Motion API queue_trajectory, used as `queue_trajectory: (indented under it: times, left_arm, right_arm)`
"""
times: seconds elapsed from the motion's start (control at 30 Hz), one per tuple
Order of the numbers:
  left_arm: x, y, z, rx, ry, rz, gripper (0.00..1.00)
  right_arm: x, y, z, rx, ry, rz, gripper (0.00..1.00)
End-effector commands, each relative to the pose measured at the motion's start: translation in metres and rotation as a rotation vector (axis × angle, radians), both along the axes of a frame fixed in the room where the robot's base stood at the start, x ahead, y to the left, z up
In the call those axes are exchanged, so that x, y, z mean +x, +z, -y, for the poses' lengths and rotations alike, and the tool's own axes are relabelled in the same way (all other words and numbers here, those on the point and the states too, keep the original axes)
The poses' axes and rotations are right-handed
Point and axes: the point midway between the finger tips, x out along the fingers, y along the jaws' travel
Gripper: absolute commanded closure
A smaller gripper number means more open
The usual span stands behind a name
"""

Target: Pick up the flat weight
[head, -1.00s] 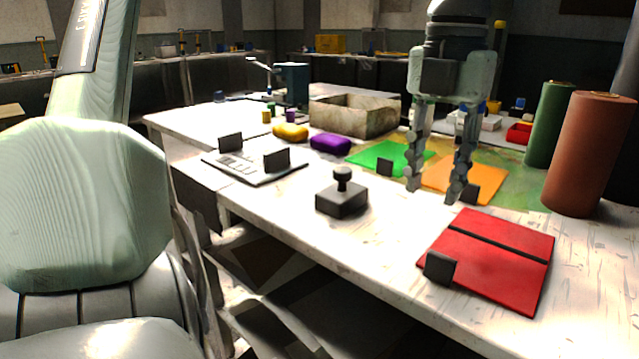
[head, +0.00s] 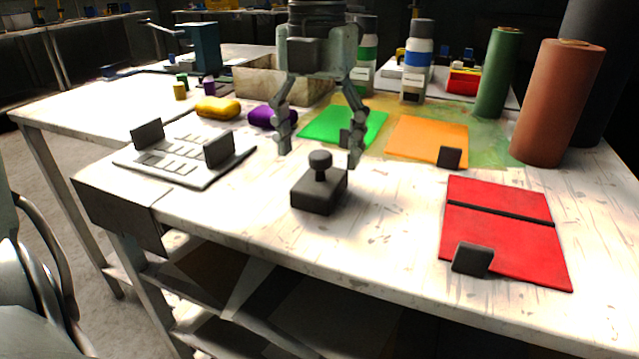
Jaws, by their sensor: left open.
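The flat weight (head: 318,196), a dark square block with a round knob on top, sits upright on the white worktable (head: 375,240) near its front edge. My left gripper (head: 319,151) is open and empty, pointing down. In the picture its two fingers stand to the left and right of the knob, a little higher than the block. They look apart from the weight; the exact depth between them is hard to tell. My right gripper is not in view.
A grey slotted plate (head: 180,165) lies left of the weight, a red folder (head: 500,215) right. Yellow (head: 217,108) and purple (head: 270,117) blocks, green (head: 335,122) and orange (head: 425,138) sheets lie behind. Green (head: 499,75) and copper (head: 558,105) rolls stand back right.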

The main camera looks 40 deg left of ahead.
Motion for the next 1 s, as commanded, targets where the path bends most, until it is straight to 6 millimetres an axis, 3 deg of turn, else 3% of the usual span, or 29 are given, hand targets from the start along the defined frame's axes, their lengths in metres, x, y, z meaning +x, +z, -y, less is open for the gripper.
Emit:
queue_trajectory:
  times: [0.23, 0.53, 1.0]
  left_arm:
    - [0.0, -0.035, 0.003, 0.0, 0.0, -0.002, 0.24]
    - [0.0, -0.04, 0.003, 0.0, 0.001, 0.001, 0.24]
    - [0.0, -0.039, 0.003, 0.001, 0.001, 0.001, 0.82]
  right_arm:
    - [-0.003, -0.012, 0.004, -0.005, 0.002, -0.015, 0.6]
    - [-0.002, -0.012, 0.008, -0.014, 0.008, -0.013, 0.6]
    - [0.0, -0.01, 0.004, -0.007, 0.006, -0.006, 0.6]
